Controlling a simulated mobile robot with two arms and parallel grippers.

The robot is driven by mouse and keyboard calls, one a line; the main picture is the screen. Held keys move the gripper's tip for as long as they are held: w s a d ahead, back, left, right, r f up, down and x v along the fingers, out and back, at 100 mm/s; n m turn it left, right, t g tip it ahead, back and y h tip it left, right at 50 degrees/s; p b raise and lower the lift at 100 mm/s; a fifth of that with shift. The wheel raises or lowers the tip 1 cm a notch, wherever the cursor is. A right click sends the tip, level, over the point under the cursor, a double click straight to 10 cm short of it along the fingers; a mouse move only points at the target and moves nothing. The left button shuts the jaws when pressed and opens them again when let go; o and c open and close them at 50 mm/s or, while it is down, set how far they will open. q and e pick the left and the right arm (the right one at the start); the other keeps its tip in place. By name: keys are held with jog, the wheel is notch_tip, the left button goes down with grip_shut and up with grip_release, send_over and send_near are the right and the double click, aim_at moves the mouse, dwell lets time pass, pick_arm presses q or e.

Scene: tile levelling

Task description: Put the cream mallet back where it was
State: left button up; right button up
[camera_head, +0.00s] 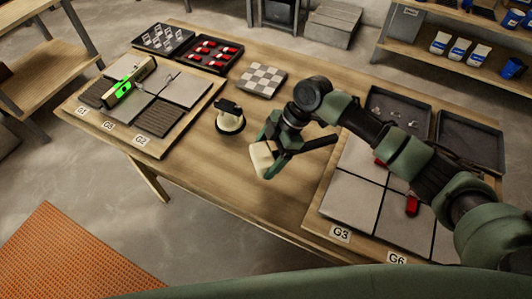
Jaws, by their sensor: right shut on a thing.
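The cream mallet (261,158) is in the middle of the table, its pale head showing at the end of my right gripper. My right gripper (272,143) is shut on it; the handle is mostly hidden by the fingers. I cannot tell whether the mallet touches the table or is just above it. My left gripper is not in view.
A suction lifter (230,121) with a black handle stands left of the mallet. A left tile board (172,143) carries a level (128,86) with green. A right board (315,208) has grey tiles and red pieces. A checkered sample (262,80) and dark trays (232,70) lie behind. Bare wood surrounds the mallet.

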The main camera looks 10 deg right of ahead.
notch_tip(320, 180, down, 6)
jog(key=b, duration=0.5)
jog(key=shift+r, duration=0.1)
jog(key=shift+f+b, duration=0.35)
jog(key=shift+b, duration=0.05)
jog(key=shift+f, duration=0.45)
jog(key=o, duration=1.9)
jog(key=shift+o, duration=0.2)
